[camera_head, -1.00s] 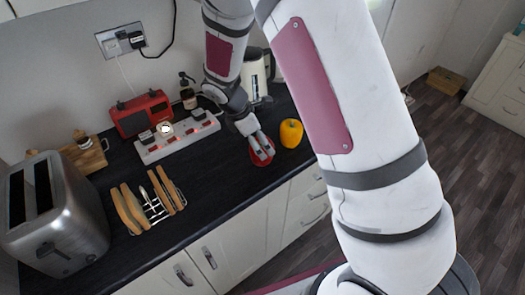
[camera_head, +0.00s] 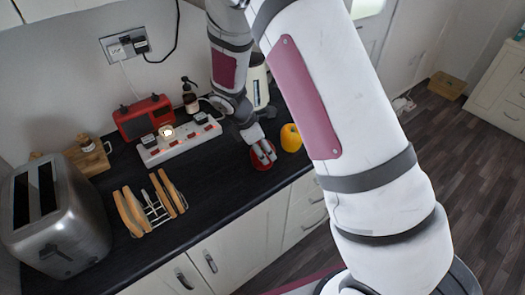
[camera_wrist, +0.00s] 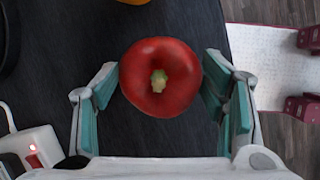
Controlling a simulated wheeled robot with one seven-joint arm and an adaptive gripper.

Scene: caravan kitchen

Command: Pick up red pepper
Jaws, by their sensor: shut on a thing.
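The red pepper (camera_wrist: 160,95) sits between the two fingers of my gripper (camera_wrist: 162,100) in the wrist view, its green stem facing the camera. The teal pads are at its left and right sides. In the head view the red pepper (camera_head: 262,160) is at the counter's front part, partly covered by my gripper (camera_head: 263,152), which points down over it. My gripper is shut on the pepper. Whether the pepper touches the counter cannot be told.
A yellow pepper (camera_head: 290,138) stands just right of the red one. A white power strip (camera_head: 180,144), red radio (camera_head: 143,117), toast rack (camera_head: 150,207) and toaster (camera_head: 55,215) are to the left. A kettle (camera_head: 258,85) stands behind. Dark counter (camera_head: 215,185) is clear in front.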

